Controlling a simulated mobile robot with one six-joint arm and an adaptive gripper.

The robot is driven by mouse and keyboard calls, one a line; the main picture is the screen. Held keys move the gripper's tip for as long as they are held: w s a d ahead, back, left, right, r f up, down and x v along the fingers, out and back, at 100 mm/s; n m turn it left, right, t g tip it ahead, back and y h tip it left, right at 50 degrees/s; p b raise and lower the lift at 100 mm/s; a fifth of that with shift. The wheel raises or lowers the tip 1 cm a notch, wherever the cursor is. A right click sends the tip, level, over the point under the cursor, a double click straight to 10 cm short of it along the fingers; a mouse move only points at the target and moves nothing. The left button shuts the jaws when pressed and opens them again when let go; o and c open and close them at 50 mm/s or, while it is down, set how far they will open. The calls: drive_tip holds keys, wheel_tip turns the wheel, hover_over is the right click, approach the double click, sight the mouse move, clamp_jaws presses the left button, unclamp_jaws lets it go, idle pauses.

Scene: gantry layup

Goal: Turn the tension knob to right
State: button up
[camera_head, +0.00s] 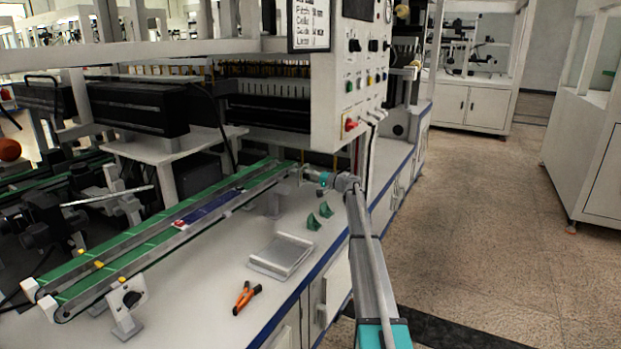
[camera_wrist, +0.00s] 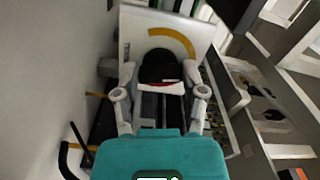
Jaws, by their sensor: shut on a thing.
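The tension knob (camera_wrist: 158,66) shows in the wrist view as a dark round knob in front of a white plate (camera_wrist: 190,32) with a yellow arc. A pale strip with a red mark lies across its near side. My gripper (camera_wrist: 160,90) has a finger on each side of the knob and is shut on it. In the head view my gripper (camera_head: 304,173) is at the far right end of the green conveyor (camera_head: 150,232). The knob cannot be made out there behind my gripper.
On the white bench lie a grey tray (camera_head: 281,256), orange-handled pliers (camera_head: 246,296) and two small green pieces (camera_head: 319,215). A control panel (camera_head: 352,95) with buttons and a red switch hangs above my gripper. The floor at right is clear.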

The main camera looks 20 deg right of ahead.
drive_tip(key=m, duration=0.4)
drive_tip(key=shift+w+m, duration=0.15)
drive_tip(key=shift+m, duration=0.25)
drive_tip(key=o, duration=1.1)
drive_tip(key=shift+o, duration=0.2)
drive_tip(key=shift+s+d, duration=0.1)
drive_tip(key=shift+s, duration=0.15)
drive_tip(key=v, duration=1.1)
drive_tip(key=shift+s+d, duration=0.15)
drive_tip(key=shift+d, duration=0.1)
